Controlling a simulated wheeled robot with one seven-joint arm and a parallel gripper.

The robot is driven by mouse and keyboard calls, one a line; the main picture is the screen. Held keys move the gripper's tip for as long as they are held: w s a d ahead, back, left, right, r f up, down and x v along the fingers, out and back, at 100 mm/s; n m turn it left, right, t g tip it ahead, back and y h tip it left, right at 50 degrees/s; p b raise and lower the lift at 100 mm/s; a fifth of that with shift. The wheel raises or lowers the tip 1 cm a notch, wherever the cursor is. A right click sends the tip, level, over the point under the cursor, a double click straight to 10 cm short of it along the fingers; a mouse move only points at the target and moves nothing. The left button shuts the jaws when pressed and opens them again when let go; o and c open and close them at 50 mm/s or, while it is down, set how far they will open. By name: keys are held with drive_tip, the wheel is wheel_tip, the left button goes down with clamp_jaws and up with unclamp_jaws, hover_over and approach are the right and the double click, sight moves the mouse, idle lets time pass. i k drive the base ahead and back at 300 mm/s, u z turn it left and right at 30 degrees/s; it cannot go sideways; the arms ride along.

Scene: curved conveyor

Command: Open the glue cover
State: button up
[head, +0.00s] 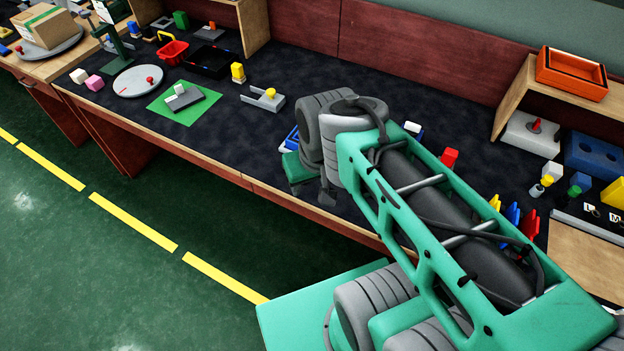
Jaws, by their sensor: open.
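My gripper (326,194) hangs over the front edge of the dark bench mat, below the grey wrist joints of my arm. It is open, and little of its fingers shows. I see no object between them. No glue container can be made out for certain. A small pale bottle-like piece with a yellow top (541,186) stands at the right of the bench, far from my gripper. A blue and white object (291,139) lies just left of my wrist, partly hidden by it. My arm hides the middle of the bench.
The bench mat (340,78) is clear behind my wrist. A grey bracket with a yellow knob (265,98), a green sheet (178,104) and a round grey plate (139,81) lie to the left. A wooden shelf with an orange tray (571,74) and a blue block (596,157) stand right.

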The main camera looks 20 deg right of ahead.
sight(270, 98)
drive_tip(key=z, duration=0.05)
drive_tip(key=k, duration=0.6)
drive_tip(key=u, duration=0.6)
drive_tip(key=i, duration=1.45)
drive_tip(key=z, duration=0.2)
